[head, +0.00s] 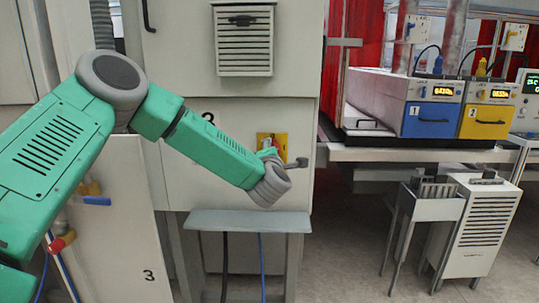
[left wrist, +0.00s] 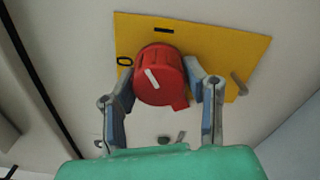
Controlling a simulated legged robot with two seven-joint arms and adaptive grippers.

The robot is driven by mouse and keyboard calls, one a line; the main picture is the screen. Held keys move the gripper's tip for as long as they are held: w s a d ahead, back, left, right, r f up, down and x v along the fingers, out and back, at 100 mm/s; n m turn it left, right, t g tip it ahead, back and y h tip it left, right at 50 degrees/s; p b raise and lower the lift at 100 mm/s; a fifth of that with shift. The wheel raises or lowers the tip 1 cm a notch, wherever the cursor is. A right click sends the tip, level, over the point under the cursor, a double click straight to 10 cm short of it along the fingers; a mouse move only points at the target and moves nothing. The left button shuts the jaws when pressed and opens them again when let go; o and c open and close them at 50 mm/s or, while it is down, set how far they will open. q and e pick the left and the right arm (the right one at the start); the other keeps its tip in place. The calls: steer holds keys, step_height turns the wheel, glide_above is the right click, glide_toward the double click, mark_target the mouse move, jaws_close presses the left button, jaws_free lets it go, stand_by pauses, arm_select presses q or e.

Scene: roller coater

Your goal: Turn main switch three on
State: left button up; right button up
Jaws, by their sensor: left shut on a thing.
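The main switch is a red rotary knob (left wrist: 160,78) with a white pointer line, on a yellow plate (left wrist: 210,50), also visible in the head view (head: 263,140). The plate has a black "0" at the left of the knob and a black bar above it. The white line slants to the upper left, between the two marks. The plate is on the pale cabinet (head: 225,120) marked 3. My left gripper (left wrist: 166,88) is shut on the knob, one finger on each side. In the head view, my left wrist covers most of the switch. My right gripper is not in view.
A grey shelf (head: 250,222) juts out below the switch, with cables hanging under it. A grey lever (head: 296,163) sticks out right of my wrist. A blue-fronted unit (head: 430,120) and a yellow-fronted unit (head: 486,122) stand on a rack at right.

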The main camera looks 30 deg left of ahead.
arm_select(q)
steer(key=m, duration=0.2)
steer(key=d+m, duration=0.1)
steer(key=m, duration=0.2)
steer(key=shift+f, duration=0.2)
steer(key=shift+m+p, duration=0.3)
steer(key=shift+m, duration=0.4)
steer(key=shift+a+f, duration=0.1)
steer(key=shift+f, duration=0.05)
steer(key=o, duration=0.9)
steer(key=shift+o, duration=1.1)
steer(key=shift+w, duration=0.1)
steer(key=shift+r, duration=0.2)
